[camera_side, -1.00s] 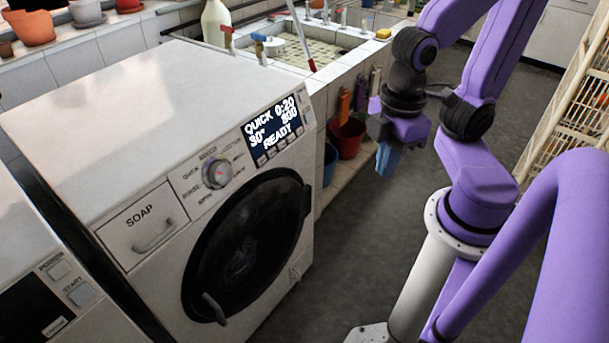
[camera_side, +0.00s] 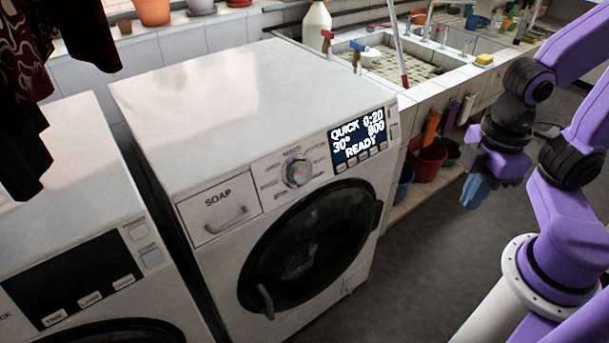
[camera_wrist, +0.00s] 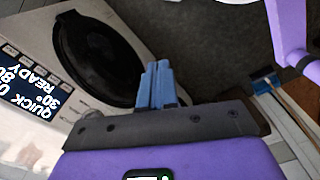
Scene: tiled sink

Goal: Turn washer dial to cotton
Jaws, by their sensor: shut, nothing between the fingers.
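The washer (camera_side: 215,115) is white with a round black door (camera_side: 310,240) and a soap drawer (camera_side: 222,210). Its round silver dial (camera_side: 297,172) sits between the drawer and the display, with small program labels around it. The display (camera_side: 358,138) reads QUICK, 0:20, 30°, 800, READY. My gripper (camera_side: 474,192) hangs to the right of the washer, well apart from the dial, with its blue fingers shut and empty. In the wrist view the shut blue fingers (camera_wrist: 158,86) show beside the black door (camera_wrist: 95,58), and the display (camera_wrist: 30,88) is at the left. The dial is not clear there.
A second machine (camera_side: 80,250) stands close on the left. A tiled sink (camera_side: 395,66) with taps and a white bottle (camera_side: 316,25) is behind. Red bucket (camera_side: 428,160) and blue bucket (camera_side: 404,182) stand under the counter. Dark cloth (camera_side: 30,100) hangs at upper left. Floor in front is clear.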

